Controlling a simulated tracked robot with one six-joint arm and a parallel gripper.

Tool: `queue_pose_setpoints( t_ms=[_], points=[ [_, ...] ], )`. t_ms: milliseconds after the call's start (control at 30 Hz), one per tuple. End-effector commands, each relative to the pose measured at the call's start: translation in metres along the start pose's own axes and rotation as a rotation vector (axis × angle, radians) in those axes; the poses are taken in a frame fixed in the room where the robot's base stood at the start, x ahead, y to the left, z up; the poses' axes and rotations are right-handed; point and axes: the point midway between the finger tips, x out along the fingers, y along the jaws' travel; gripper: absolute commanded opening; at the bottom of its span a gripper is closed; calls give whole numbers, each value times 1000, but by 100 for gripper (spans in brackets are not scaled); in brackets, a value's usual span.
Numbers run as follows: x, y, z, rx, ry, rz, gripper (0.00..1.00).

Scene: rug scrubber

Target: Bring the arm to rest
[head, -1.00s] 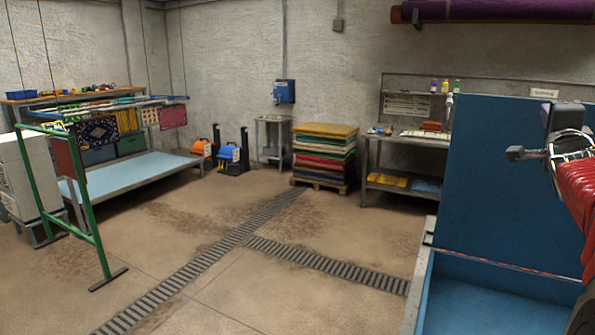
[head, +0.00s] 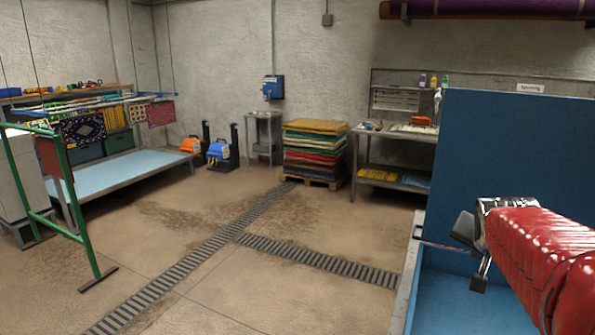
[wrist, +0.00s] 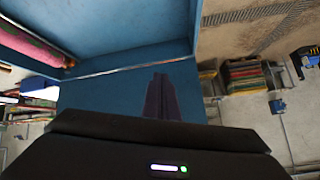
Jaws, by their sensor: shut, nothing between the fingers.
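My gripper (head: 479,283) hangs at the end of my red-sleeved arm (head: 540,255), low at the right of the head view. It is over the blue tub (head: 440,305) and in front of the tall blue panel (head: 520,170). In the wrist view my fingers (wrist: 160,80) are together as one dark narrow shape, with nothing between them. Blue surfaces show behind them there. The gripper appears apart from the tub, though the exact gap cannot be told.
The tub's pale rim (head: 408,275) is left of my gripper. Open brown floor with drain grates (head: 320,262) lies further left. A rug stack (head: 314,152), a bench (head: 400,140) and a green frame (head: 75,210) stand beyond. Rolled rugs (wrist: 30,42) show in the wrist view.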

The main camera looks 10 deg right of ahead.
Motion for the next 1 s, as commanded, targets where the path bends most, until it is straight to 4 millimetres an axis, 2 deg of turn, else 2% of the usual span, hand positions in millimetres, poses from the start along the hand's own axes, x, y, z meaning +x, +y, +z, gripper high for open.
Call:
queue_pose_setpoints(
  t_ms=[33,100,300,500,600,700,800,1000],
  points=[
    [-10,-7,26,-65,-49,-7,0],
    [-22,-13,61,-163,-120,-17,0],
    [-64,-25,158,-427,-300,-81,0],
    [-110,-30,241,-635,-425,-177,0],
    [-130,-32,273,-700,-458,-227,0],
    [-148,-36,297,-745,-460,-278,0],
    [-164,-43,309,-788,-436,-331,0],
    [-184,-58,315,-838,-399,-396,0]
  ],
)
